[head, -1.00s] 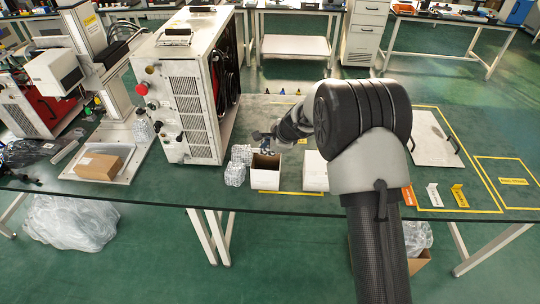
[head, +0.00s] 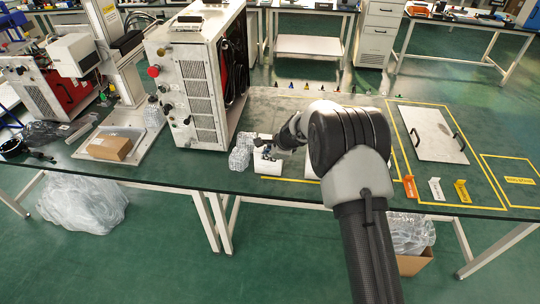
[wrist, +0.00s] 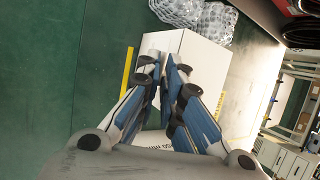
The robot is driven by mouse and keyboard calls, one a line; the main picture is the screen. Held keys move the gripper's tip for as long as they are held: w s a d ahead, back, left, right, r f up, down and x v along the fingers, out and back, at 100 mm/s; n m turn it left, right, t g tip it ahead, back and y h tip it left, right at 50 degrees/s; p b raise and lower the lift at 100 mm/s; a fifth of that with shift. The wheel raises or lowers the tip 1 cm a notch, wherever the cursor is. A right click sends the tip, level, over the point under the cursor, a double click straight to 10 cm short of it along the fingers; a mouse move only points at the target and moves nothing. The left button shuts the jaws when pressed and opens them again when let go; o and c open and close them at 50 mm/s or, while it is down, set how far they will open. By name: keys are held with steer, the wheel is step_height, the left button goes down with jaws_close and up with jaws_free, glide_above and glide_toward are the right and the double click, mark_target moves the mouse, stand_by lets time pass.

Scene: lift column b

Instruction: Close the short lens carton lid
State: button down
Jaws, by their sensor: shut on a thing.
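The short lens carton (head: 268,168) is a white box near the front edge of the green bench. Its dark inside no longer shows in the head view. The pinched part is mostly hidden between the fingers. In the head view my gripper (head: 264,146) is just above the carton.
A second white carton (head: 312,168) stands to the right, partly behind my arm. Bubble wrap (head: 241,155) lies to the left, beside a large white cabinet (head: 203,85).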

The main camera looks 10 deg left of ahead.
steer(key=shift+s+f+p, duration=0.15)
steer(key=shift+f+p, duration=0.15)
steer(key=shift+p, duration=0.55)
stand_by(0.5)
stand_by(1.1)
steer(key=c, duration=2.1)
jaws_free()
steer(key=shift+o, duration=0.2)
steer(key=v, duration=1.2)
